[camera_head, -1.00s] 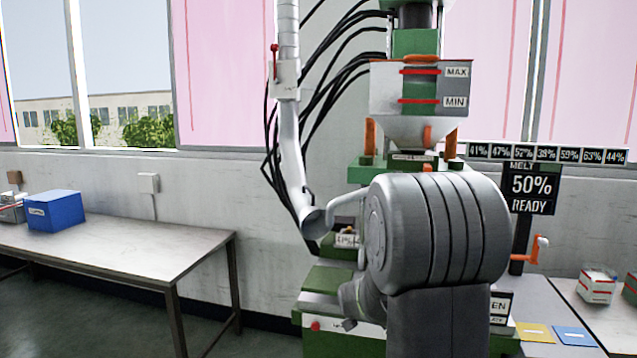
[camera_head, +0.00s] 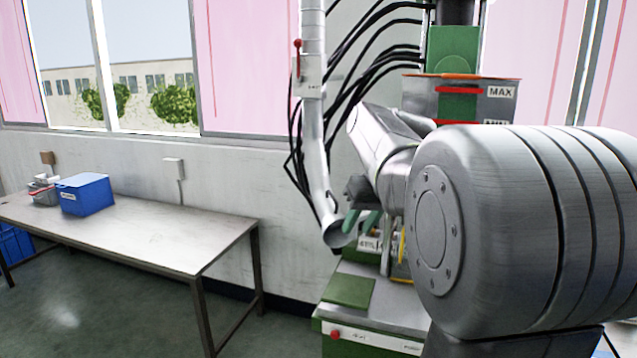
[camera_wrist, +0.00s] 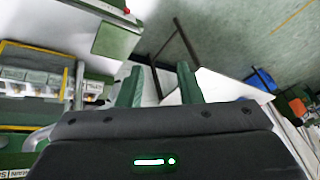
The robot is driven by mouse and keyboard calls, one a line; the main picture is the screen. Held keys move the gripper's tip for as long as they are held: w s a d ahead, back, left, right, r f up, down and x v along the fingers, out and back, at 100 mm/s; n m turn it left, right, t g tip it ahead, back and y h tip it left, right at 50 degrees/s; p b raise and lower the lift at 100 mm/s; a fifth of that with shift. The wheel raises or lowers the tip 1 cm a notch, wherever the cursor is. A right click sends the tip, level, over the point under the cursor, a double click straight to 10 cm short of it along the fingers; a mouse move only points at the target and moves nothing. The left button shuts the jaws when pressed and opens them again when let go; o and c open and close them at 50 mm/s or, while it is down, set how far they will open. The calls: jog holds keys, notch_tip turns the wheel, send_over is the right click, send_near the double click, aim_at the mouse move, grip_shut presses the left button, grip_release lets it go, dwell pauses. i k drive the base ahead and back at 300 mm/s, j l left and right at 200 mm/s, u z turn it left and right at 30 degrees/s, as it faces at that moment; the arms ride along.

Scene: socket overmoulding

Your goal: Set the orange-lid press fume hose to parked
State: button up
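The press with the orange lid (camera_head: 460,76) on its hopper stands right of centre in the head view, partly hidden by my arm. The fume hose (camera_head: 314,140) is a silver duct with a red lever (camera_head: 298,57). It hangs left of the hopper, and its open lower mouth (camera_head: 337,236) is over the press's left side. My gripper (camera_head: 361,222) is beside the hose's lower end, just right of it, fingers pointing down. In the wrist view the two green fingers (camera_wrist: 160,75) are apart, with nothing clearly held. I cannot make out the hose there.
A table (camera_head: 150,235) with a blue box (camera_head: 86,194) stands at the left. Black cables (camera_head: 350,75) run behind the hose. The green press bed (camera_head: 350,291) lies below my gripper. Floor is clear between table and press.

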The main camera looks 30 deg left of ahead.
aim_at(330, 217)
jog(key=i+j+z, duration=0.2)
jog(key=i+j, duration=0.85)
jog(key=k+j, duration=0.05)
jog(key=j, duration=0.05)
